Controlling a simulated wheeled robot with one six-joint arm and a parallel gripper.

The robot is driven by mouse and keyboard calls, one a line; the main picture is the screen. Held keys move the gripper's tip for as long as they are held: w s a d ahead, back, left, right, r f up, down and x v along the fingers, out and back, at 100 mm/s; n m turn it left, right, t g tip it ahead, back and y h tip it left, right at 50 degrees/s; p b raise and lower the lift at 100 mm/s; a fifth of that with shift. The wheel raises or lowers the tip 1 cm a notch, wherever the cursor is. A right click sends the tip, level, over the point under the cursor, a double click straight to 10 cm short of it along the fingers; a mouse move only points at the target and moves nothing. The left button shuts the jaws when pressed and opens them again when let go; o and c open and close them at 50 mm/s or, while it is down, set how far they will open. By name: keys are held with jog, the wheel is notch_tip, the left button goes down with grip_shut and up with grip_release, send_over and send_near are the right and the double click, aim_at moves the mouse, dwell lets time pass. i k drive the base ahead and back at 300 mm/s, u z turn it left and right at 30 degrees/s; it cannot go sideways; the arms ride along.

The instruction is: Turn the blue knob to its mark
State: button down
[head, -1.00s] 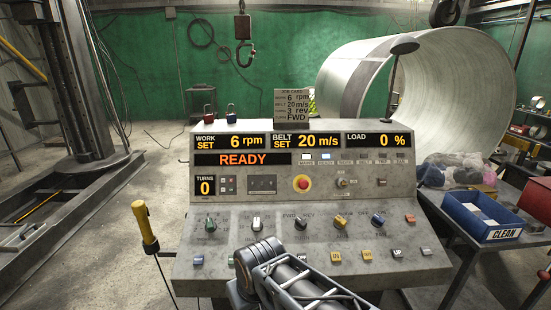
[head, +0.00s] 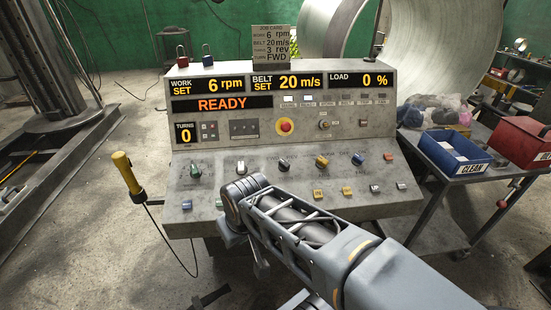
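The blue knob (head: 358,158) sits at the right end of the knob row on the sloping lower panel of the grey console (head: 225,180). It has a light pointer line, but the mark around it is too small to read. My arm reaches in from the lower right, and its bent joint stands in front of the panel, left of the blue knob and apart from it. The blue knob is unobstructed.
A green knob (head: 195,171), a white knob (head: 241,167), a black knob (head: 284,163) and a yellow knob (head: 321,160) share the row. A red stop button (head: 286,126) sits above. A yellow-handled pendant (head: 126,172) stands at left. A blue bin (head: 453,152) lies at right.

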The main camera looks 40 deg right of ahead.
aim_at(357, 160)
jog(key=z, duration=1.6)
jog(key=k, duration=0.6)
jog(key=u, duration=0.55)
jog(key=k, duration=0.6)
jog(key=z, duration=0.9)
jog(key=i, duration=1.45)
jog(key=u, duration=0.8)
jog(key=i, duration=0.35)
jog(key=u, duration=0.45)
